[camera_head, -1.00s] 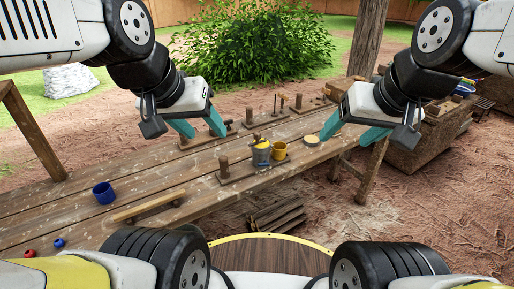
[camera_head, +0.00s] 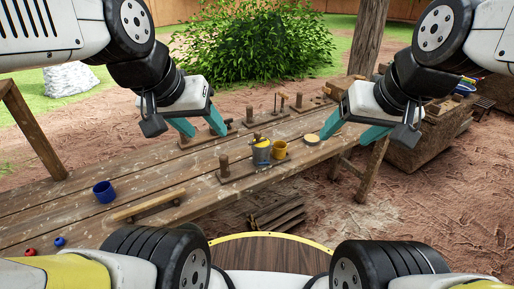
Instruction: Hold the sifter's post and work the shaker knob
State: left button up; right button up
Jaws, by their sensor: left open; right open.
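A wooden board (camera_head: 240,177) lies near the table's front edge, with a short upright wooden post (camera_head: 224,166) at its left end. A grey and yellow can-like body (camera_head: 261,154) stands at its right part, with a small brown knob (camera_head: 257,136) at its top. This looks like the sifter, but details are too small to be sure. My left gripper (camera_head: 202,126) is open and empty, up and to the left of the post in the picture. My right gripper (camera_head: 350,132) is open and empty, to the right of the can. Both appear apart from the sifter.
A yellow mug (camera_head: 280,150) stands just right of the can, and a pale round disc (camera_head: 312,139) lies further right. Other boards with pegs (camera_head: 277,117) line the table's back. A blue mug (camera_head: 104,192) and a wooden bar (camera_head: 147,206) are at left.

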aim_at(257, 134)
jog(key=i+l+u, duration=0.2)
jog(key=u, duration=0.2)
jog(key=i+l+u, duration=0.15)
jog(key=l+u, duration=0.65)
jog(key=z, duration=0.15)
jog(key=i+j, duration=0.05)
